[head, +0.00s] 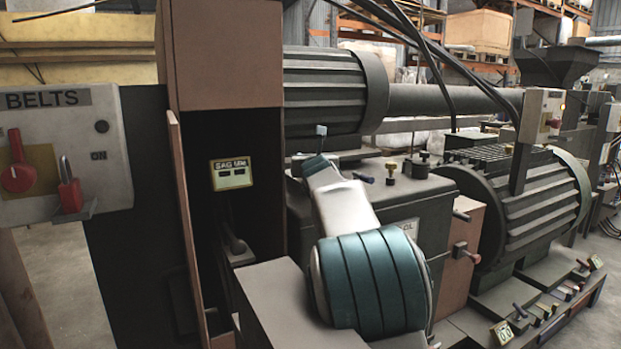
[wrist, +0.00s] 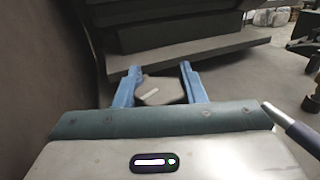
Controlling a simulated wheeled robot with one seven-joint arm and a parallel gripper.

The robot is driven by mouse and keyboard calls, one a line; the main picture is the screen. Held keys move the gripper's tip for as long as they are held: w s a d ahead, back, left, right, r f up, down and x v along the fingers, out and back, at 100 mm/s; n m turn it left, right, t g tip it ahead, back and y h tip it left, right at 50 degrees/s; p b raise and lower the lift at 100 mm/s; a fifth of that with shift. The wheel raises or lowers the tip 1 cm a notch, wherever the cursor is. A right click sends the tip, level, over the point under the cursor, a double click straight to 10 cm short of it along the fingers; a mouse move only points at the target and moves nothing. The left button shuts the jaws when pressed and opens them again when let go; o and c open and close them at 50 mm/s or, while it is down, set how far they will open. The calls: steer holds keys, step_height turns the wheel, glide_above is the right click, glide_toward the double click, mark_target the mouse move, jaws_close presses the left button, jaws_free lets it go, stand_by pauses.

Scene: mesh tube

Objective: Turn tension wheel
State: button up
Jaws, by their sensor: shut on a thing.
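In the wrist view, my gripper (wrist: 161,70) has its two blue fingers closed on either side of a grey, angular knob with a pale line across its top, apparently the tension wheel (wrist: 172,97). Both fingers seem to touch its sides. In the head view, my white and teal arm covers the middle of the machine, and neither the gripper's fingers nor the wheel can be made out. A small display labelled SAG (head: 231,174) is inside the dark open cabinet; its reading is too small to tell.
A BELTS panel (head: 110,150) with a red knob (head: 18,172) and a red padlock (head: 69,190) is at left. An open cabinet door (head: 187,230) stands beside the cabinet. A ribbed motor (head: 540,215) is at right. A dark ledge (wrist: 190,58) lies close beyond the fingers.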

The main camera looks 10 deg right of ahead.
steer(key=shift+d+f+m+h+b, duration=0.1)
steer(key=shift+m+h+b, duration=0.55)
steer(key=shift+b, duration=2.45)
steer(key=o, duration=1)
